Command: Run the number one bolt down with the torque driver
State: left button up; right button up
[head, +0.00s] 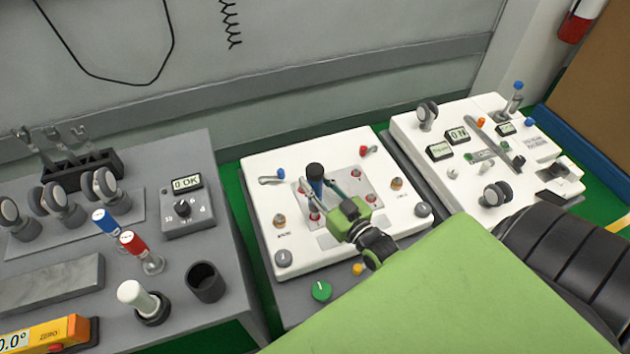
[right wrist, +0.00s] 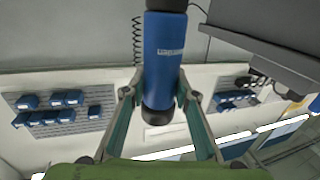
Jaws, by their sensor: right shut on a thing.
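The torque driver has a blue body and a black cap (head: 315,170). It stands roughly upright over the plate of the middle white panel. My right gripper (head: 322,191) is shut on it, a finger on either side. In the right wrist view the blue driver (right wrist: 163,48) fills the middle between both fingers (right wrist: 156,94). Several red-marked bolts sit on the grey plate (head: 345,180), among them one just below the driver (head: 315,217) and one to the right (head: 371,197). Their numbers are too small to read. The driver's lower tip is not clear. My left gripper is out of view.
The white panel (head: 270,180) also carries knobs and small levers near its edges. Another white panel (head: 405,130) stands at right.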

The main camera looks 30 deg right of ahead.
aim_at(315, 169)
jog(key=shift+s+f, duration=0.2)
jog(key=shift+f, duration=0.2)
dwell(0.4)
jog(key=shift+r, duration=0.1)
jog(key=shift+w+r+p, duration=0.15)
jog(key=shift+r+p, duration=0.75)
jog(key=shift+p, duration=0.1)
notch_tip(315, 169, up, 5)
jog(key=p, duration=0.4)
jog(key=shift+f, duration=0.2)
